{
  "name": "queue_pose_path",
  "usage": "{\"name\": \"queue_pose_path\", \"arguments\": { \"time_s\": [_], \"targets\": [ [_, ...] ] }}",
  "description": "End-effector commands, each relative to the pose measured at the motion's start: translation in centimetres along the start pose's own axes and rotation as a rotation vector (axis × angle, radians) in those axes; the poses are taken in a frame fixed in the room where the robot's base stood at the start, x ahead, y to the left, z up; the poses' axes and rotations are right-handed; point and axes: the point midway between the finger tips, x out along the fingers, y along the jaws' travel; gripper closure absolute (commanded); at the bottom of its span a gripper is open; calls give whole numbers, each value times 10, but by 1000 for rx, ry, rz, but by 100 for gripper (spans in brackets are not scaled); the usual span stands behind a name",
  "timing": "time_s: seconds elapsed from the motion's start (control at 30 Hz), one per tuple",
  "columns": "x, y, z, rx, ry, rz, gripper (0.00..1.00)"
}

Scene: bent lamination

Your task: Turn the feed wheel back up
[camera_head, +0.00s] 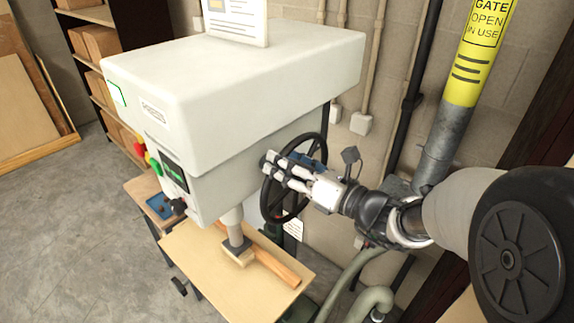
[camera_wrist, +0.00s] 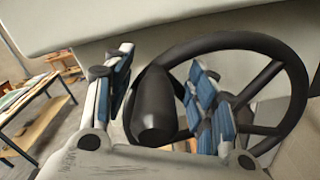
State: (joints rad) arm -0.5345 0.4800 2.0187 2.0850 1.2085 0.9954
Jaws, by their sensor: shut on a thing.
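The feed wheel (camera_head: 268,203) is a black spoked handwheel on the right side of a white press (camera_head: 230,85). In the wrist view the wheel (camera_wrist: 299,88) fills the right half, and its dark handle knob (camera_wrist: 153,115) stands between my fingers. My gripper (camera_head: 271,168) reaches in from the right and is shut on the handle; its blue-padded fingers also show in the wrist view (camera_wrist: 158,68). The fingers cover part of the wheel in the head view. The press's grey ram (camera_head: 233,226) stands down with its foot (camera_head: 239,254) at a wooden strip (camera_head: 276,268).
A pale wooden table (camera_head: 200,262) lies under the ram. A grey post with a yellow sleeve (camera_head: 477,50) rises close to my arm on the right. A pale green hose (camera_head: 345,280) curves below. Shelves with boxes (camera_head: 100,42) stand back left, with open floor in front.

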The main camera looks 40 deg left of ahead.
Motion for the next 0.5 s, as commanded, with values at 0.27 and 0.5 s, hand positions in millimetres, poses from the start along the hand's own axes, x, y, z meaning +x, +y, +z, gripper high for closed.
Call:
{"name": "queue_pose_path", "arguments": {
  "time_s": [0.27, 0.5],
  "targets": [
    [1, 3, 7, -11, -12, 7, 57],
    [-6, 2, 6, -10, -11, 5, 57]
  ]
}}
